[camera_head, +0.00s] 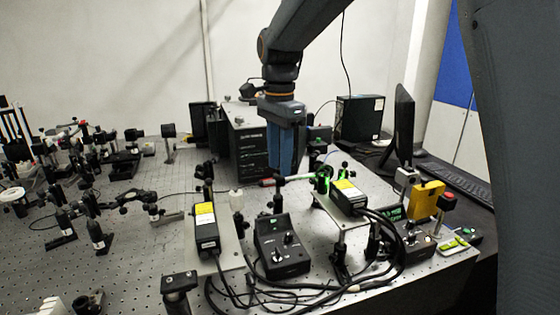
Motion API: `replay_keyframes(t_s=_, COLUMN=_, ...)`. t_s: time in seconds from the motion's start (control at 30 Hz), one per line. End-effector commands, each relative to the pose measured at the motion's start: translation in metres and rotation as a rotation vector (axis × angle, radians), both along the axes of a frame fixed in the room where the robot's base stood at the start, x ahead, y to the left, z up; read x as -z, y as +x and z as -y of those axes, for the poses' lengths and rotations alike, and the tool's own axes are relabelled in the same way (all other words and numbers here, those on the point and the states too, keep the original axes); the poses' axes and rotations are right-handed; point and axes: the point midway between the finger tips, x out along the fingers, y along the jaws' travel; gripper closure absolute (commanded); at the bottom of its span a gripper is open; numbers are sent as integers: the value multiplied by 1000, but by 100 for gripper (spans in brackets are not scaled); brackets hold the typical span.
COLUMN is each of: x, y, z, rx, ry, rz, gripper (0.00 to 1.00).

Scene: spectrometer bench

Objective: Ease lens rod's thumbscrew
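My gripper (286,168) points straight down over the middle of the optical bench (130,265). Its blue fingers look close together, but I cannot tell whether there is a gap or anything between them. Small black post-mounted optics (278,203) stand below and near the fingertips. I cannot tell which post is the lens rod, and no thumbscrew is clear at this size. I cannot tell whether the fingers touch anything.
Laser modules with yellow labels (206,228) (348,195) and a black controller (281,246) with loose cables stand in front of the gripper. A tall black case (250,148) stands behind it. A monitor (402,125) is at right. Bare bench lies front left.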

Motion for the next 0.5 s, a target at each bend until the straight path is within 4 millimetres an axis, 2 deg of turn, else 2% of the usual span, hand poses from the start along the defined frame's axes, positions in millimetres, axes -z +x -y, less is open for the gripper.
replay_keyframes(t_s=0.13, x=9, y=0, z=1, rx=2, ry=-1, rz=-2, gripper=68)
replay_keyframes(t_s=0.37, x=10, y=0, z=2, rx=3, ry=-1, rz=-1, gripper=68)
replay_keyframes(t_s=0.4, x=10, y=0, z=2, rx=3, ry=-1, rz=-1, gripper=70)
replay_keyframes(t_s=0.5, x=10, y=0, z=2, rx=3, ry=-1, rz=-1, gripper=87)
